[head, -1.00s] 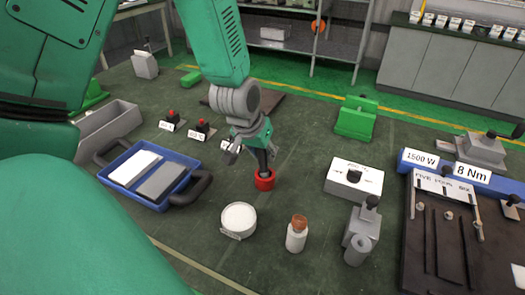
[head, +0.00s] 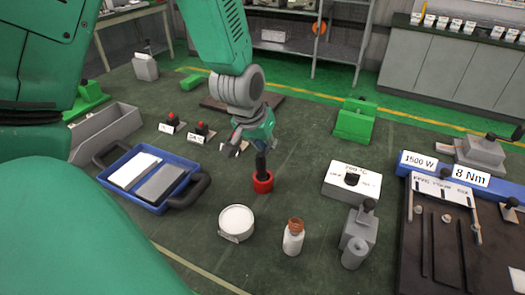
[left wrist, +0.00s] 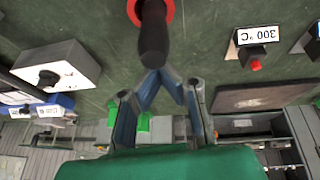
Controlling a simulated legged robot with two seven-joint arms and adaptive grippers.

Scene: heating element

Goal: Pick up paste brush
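The paste brush stands upright, its black handle (head: 261,163) rising from a round red pot (head: 262,183) on the green table. In the left wrist view the handle (left wrist: 154,40) hangs from the top edge, with part of the red pot (left wrist: 133,12) behind it. My left gripper (head: 258,145) is just above the handle. In the left wrist view its fingers (left wrist: 160,82) slope together close to the handle's rounded end; I cannot tell whether they touch it or how wide the tips are apart. The bristles are hidden. My right gripper is not in view.
A blue tray (head: 135,195) with two slabs lies to the left. A round white tin (head: 236,222), a brown-capped bottle (head: 293,238) and a grey fixture (head: 358,240) stand in front. A white switch box (head: 352,183) is to the right. Bare table surrounds the pot.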

